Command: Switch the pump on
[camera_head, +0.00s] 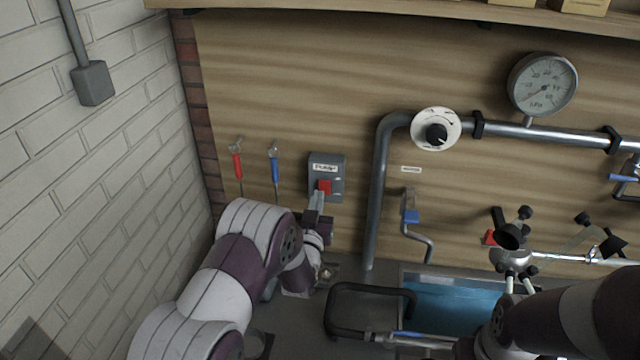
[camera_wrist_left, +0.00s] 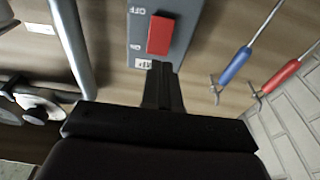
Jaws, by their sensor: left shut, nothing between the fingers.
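The pump switch is a grey box (camera_head: 333,164) with a "PUMP" label, mounted on the wooden wall left of centre. Its red switch piece (camera_head: 324,187) shows in front; in the left wrist view the red piece (camera_wrist_left: 160,35) stands on the grey box (camera_wrist_left: 187,42) beside small white markings. My left gripper (camera_head: 317,199) is shut and empty. In the left wrist view its fingertips (camera_wrist_left: 162,68) are at the box's lower edge in the picture, close to the red piece; I cannot tell whether they touch. My right arm (camera_head: 560,322) is at lower right; its gripper is not clearly visible.
A red-handled tool (camera_head: 238,167) and a blue-handled tool (camera_head: 275,170) hang left of the box. A grey pipe (camera_head: 378,190) runs right of it. A dial (camera_head: 436,130) and gauge (camera_head: 542,84) sit beyond. A blue-filled basin (camera_head: 455,298) lies below. A brick wall (camera_head: 100,170) bounds the left.

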